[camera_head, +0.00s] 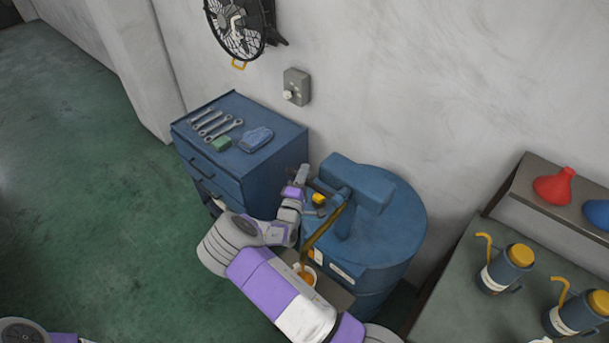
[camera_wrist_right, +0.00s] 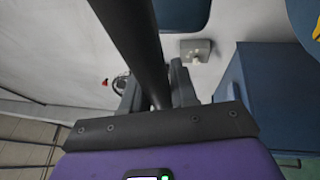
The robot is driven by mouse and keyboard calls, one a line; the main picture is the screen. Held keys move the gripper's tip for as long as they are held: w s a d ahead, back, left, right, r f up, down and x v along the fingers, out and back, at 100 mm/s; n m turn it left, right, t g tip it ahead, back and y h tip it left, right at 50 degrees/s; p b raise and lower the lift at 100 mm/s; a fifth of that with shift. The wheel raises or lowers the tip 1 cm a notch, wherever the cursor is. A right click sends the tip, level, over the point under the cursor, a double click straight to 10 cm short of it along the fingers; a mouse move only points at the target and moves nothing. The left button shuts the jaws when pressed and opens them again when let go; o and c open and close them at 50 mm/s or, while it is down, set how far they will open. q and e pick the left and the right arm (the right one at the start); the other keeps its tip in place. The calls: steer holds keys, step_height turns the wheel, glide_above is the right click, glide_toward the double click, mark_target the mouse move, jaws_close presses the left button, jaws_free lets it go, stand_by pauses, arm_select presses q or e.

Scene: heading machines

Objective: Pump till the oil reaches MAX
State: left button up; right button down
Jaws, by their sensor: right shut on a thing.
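A blue oil drum (camera_head: 400,235) stands against the wall with a blue pump (camera_head: 357,190) on top. My right gripper (camera_head: 301,175) is at the pump's left side, shut on the pump handle. In the right wrist view the handle is a dark bar (camera_wrist_right: 135,40) running between the fingers. A brownish spout or stream of oil (camera_head: 325,228) slants down from the pump; I cannot tell which. Below it is a jug (camera_head: 307,275) with orange inside, partly hidden behind my right arm. Its level and MAX mark cannot be read. My left gripper is out of view.
A blue cabinet (camera_head: 260,165) with wrenches (camera_head: 212,122) and a blue cloth (camera_head: 256,139) stands left of the drum. A bench at right holds jugs (camera_head: 510,265) with yellow caps; red and blue funnels (camera_head: 555,186) sit on a shelf. Open green floor lies left.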

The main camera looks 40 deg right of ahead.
steer(key=r+m+b, duration=0.1)
steer(key=r+m+h+b, duration=0.1)
steer(key=r+m, duration=0.1)
steer(key=r+m+h+b, duration=0.1)
steer(key=shift+s+d+r+b, duration=0.1)
steer(key=shift+s+r+b, duration=0.1)
steer(key=shift+s+b, duration=0.2)
steer(key=shift+g, duration=0.4)
steer(key=c, duration=1)
jaws_free()
steer(key=shift+o, duration=0.2)
steer(key=shift+s+a+f, duration=0.15)
steer(key=shift+a+f, duration=0.05)
steer(key=shift+a, duration=0.2)
steer(key=b+v, duration=0.1)
steer(key=v, duration=0.5)
steer(key=shift+s+a, duration=0.25)
